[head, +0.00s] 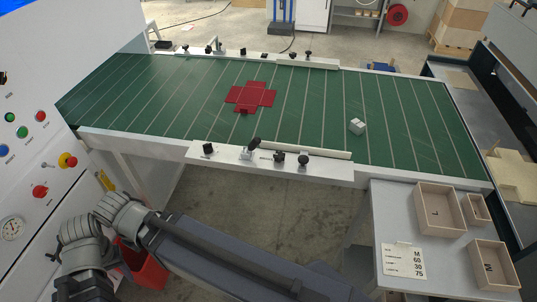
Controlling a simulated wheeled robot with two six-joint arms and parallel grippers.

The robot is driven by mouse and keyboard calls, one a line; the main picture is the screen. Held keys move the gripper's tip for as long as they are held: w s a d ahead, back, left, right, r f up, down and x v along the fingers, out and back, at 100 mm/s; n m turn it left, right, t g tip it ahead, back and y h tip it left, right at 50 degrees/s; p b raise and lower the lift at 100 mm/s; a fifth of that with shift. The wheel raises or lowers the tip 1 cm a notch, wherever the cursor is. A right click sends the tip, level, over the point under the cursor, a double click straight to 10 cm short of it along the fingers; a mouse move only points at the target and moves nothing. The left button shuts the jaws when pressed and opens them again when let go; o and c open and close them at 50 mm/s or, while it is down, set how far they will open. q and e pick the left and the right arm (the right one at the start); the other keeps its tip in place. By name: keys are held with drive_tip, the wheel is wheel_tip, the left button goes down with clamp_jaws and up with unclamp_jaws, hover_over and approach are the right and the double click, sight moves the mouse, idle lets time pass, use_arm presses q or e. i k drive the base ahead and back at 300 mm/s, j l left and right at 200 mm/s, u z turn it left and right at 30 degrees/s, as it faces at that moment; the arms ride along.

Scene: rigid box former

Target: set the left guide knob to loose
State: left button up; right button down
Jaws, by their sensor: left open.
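The near guide plate (225,156) runs along the front edge of the green belt. It carries a black knob (208,148) at its left end, a dark clamp lever (252,147), and two more black knobs (279,158) and (303,160) to the right. Labels beside them are too small to read, so I cannot tell how any knob is set. My left gripper (82,288) is low at the bottom left, well below and away from the guide knobs. It is open, with its fingertips mostly out of sight. My right gripper is not in view.
Far-side knobs (292,56) stand on another guide plate. A control panel (40,150) is at left. A side table (395,210) holds open boxes and a card.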

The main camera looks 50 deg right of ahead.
sight(280, 157)
drive_tip(key=z, duration=1.65)
